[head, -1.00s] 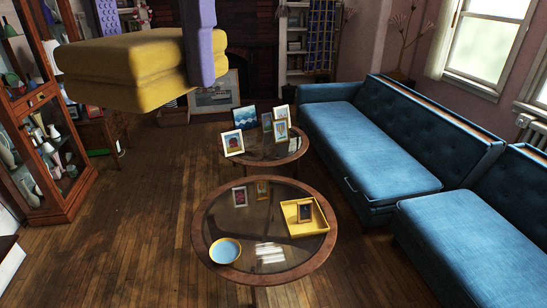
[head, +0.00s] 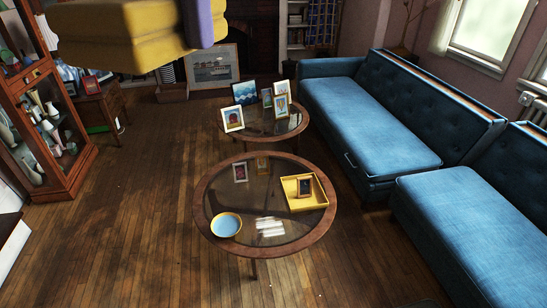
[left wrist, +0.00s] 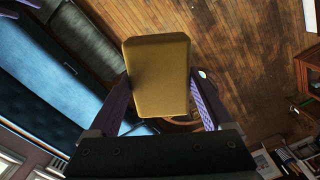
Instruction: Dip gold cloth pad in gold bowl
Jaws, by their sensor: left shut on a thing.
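The gold cloth pad (head: 120,42) is a thick mustard-yellow cushion-like block at the top left of the head view, cut off by the frame's top edge. My left gripper (head: 204,26), with purple fingers, is shut on it and holds it in the air. In the left wrist view the pad (left wrist: 158,72) sits between the two fingers. The gold bowl (head: 226,225), gold-rimmed with a light blue inside, stands on the left front of the near round glass-topped table (head: 205,193). The pad is apart from the bowl. My right gripper is out of view.
A yellow tray (head: 318,200) with a small frame in it and two more small frames share the near table. A second round table (head: 228,134) behind holds several picture frames. A blue sofa (head: 370,125) is at right, a glass cabinet (head: 70,185) at left. Wooden floor between is clear.

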